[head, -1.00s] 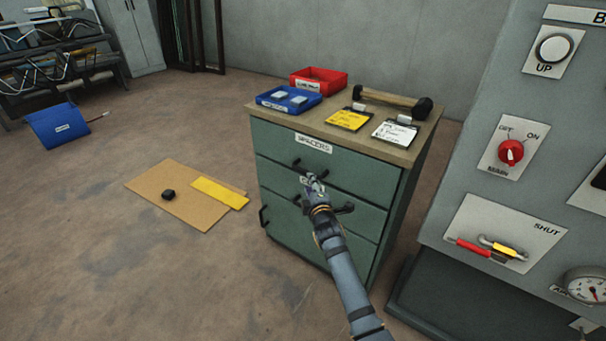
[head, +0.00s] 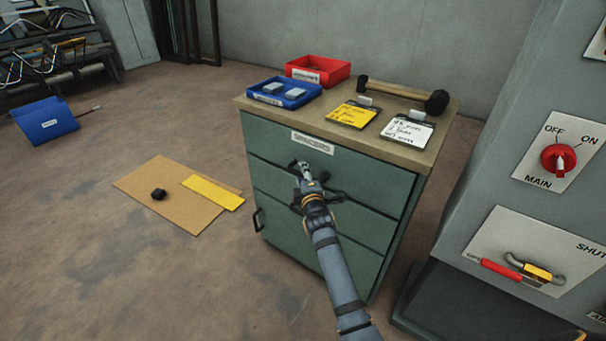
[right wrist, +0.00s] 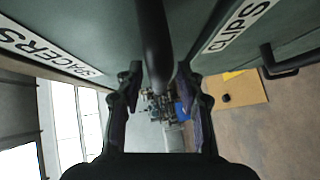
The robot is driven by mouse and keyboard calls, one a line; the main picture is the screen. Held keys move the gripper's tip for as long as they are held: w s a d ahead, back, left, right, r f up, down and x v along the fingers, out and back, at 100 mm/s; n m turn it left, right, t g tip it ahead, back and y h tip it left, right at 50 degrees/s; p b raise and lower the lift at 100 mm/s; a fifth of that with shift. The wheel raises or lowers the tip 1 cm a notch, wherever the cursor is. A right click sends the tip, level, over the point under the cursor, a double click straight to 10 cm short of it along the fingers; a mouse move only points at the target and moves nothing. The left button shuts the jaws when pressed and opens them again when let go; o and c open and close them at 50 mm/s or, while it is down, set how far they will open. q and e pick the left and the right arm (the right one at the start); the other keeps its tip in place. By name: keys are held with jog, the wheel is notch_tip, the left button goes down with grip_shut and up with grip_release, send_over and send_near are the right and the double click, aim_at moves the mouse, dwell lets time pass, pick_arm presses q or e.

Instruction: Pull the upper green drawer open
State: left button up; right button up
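The green cabinet's upper drawer (head: 365,175) looks shut; its white label (head: 313,142) reads SPACERS in the right wrist view (right wrist: 45,50). My right gripper (head: 301,167) is at the front of this drawer, covering most of its handle in the head view. In the right wrist view, the dark handle bar (right wrist: 153,45) runs between the two spread fingers (right wrist: 163,92), with gaps visible on both sides. The drawer below (right wrist: 222,50) has a CLIPS label (right wrist: 237,27). My left gripper is not in view.
On the cabinet top (head: 250,103) are a blue tray (head: 284,93), a red tray (head: 318,70), two clipboards and a mallet (head: 405,91). A grey control panel (head: 480,190) stands close on the right. Cardboard (head: 165,200) lies on open floor at left.

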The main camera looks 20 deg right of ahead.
jog(key=shift+c, duration=0.4)
grip_shut()
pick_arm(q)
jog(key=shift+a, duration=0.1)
